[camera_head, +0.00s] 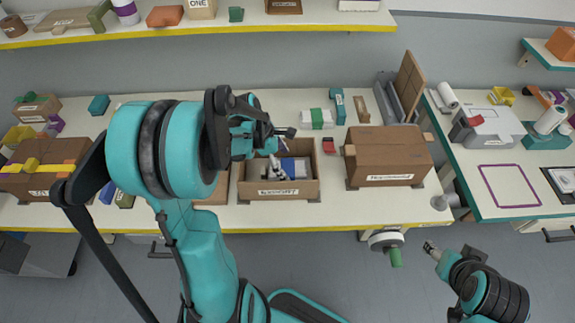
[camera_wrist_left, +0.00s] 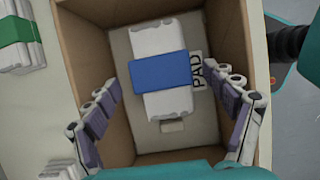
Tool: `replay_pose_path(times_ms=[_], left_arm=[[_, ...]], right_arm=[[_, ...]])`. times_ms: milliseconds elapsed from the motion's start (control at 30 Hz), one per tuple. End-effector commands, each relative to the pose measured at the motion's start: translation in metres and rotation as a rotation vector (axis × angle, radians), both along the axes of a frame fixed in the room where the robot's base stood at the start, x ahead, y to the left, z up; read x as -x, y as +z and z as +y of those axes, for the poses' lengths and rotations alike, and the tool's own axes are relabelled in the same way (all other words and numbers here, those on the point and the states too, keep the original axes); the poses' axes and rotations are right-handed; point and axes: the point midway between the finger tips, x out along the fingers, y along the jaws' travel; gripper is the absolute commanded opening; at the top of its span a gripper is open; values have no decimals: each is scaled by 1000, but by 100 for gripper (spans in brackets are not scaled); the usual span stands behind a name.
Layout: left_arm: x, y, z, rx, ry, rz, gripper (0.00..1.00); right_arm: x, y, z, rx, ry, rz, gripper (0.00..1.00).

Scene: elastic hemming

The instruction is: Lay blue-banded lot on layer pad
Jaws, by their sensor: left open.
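The blue-banded lot (camera_wrist_left: 160,73), a white bundle with a blue band, lies inside an open cardboard box. It rests on the layer pad (camera_wrist_left: 140,128), a grey-beige sheet with a PAD label beside the band. In the head view the blue band (camera_head: 298,166) shows partly behind my gripper. My left gripper (camera_wrist_left: 172,88) is open, with one finger on each side of the lot and a gap to it. In the head view it reaches into the box (camera_head: 279,192). My right gripper (camera_head: 432,248) is away from the table at lower right; its jaws are too small to judge.
A green-banded white lot (camera_head: 317,119) lies on the table behind the box. A closed carton (camera_head: 388,160) stands to the right, with a small red-and-black item (camera_head: 349,149) between. The box walls rise close around my left fingers. A side table (camera_head: 490,205) stands at far right.

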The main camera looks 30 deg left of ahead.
Motion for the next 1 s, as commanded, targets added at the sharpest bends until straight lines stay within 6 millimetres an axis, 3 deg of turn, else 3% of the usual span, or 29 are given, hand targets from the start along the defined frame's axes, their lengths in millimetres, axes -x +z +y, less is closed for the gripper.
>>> replay_pose_path(times_ms=[100, 300, 567, 667, 767, 1000], left_arm=[[7, 31, 9, 0, 2, 1, 85], [14, 66, 23, 0, 2, 0, 85], [20, 87, 22, -30, -57, -23, 85], [26, 97, 2, -115, -221, -92, 85], [39, 110, -27, -260, -497, -199, 85], [78, 130, -85, -686, -1284, -453, 85]], right_arm=[[0, 13, 0, 0, 0, 0, 55], [0, 24, 0, 0, 0, 0, 55], [0, 29, 0, 0, 0, 0, 55], [0, 28, 0, 0, 0, 0, 55], [0, 28, 0, 0, 0, 0, 55], [0, 28, 0, 0, 0, 0, 55]])
